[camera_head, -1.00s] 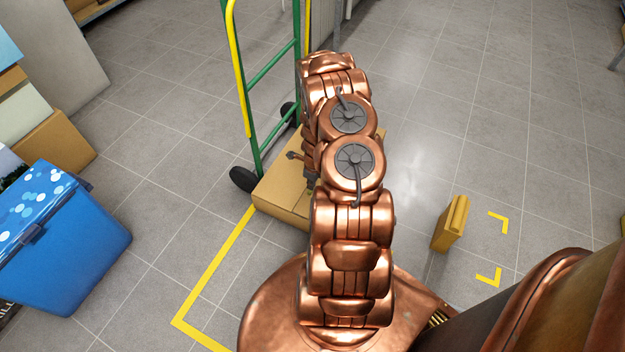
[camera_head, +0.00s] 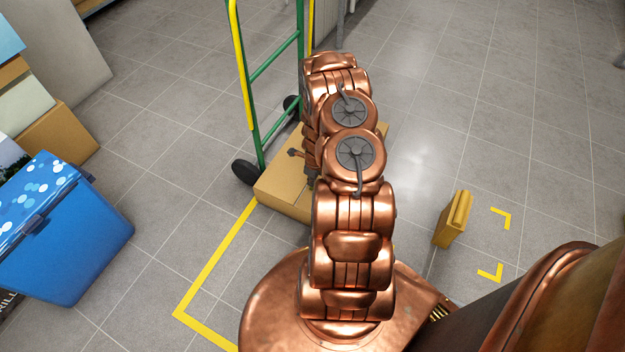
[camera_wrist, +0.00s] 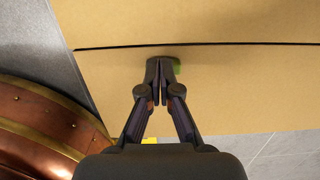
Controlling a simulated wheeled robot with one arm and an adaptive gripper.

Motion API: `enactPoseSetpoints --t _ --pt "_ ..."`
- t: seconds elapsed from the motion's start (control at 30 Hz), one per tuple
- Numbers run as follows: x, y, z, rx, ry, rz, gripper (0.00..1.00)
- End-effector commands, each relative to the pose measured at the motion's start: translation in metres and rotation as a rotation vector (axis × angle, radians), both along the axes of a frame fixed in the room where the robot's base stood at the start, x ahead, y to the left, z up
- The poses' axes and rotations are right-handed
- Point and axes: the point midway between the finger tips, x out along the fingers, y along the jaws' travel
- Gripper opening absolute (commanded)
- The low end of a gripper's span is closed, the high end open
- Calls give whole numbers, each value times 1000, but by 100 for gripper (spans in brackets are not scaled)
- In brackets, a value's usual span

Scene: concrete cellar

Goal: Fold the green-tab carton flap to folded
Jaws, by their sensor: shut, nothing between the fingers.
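The tan carton (camera_head: 278,191) stands on the floor against the green hand truck, partly hidden behind my arm in the head view. In the wrist view two cardboard panels meet at a thin dark gap; the carton (camera_wrist: 200,25) fills the top of the picture. The green tab (camera_wrist: 177,69) shows just right of my fingertips, near the gap and mostly covered by them. My gripper (camera_wrist: 161,66) is shut and empty, its tips over the cardboard at the tab. I cannot tell whether they touch it. The head view hides the gripper and the flap's angle.
The green hand truck (camera_head: 271,68) with a yellow handle rises behind the carton. A blue bin (camera_head: 75,245) and boxes stand at the left. A yellow block-like object (camera_head: 452,219) stands on the floor at right, near yellow corner marks. Open tiled floor lies beyond.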

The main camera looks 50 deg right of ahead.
Motion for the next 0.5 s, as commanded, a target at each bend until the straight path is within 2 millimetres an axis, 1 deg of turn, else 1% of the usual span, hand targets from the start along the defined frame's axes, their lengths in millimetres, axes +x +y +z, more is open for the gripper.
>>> enactPoseSetpoints --t 0.13,0.27,0.37,0.5 --pt "1 0 -2 -2 -1 1 0" --pt "1 0 4 -2 -1 2 0" --pt "2 1 14 -2 -2 3 0" --pt "2 2 35 -2 -2 4 0"
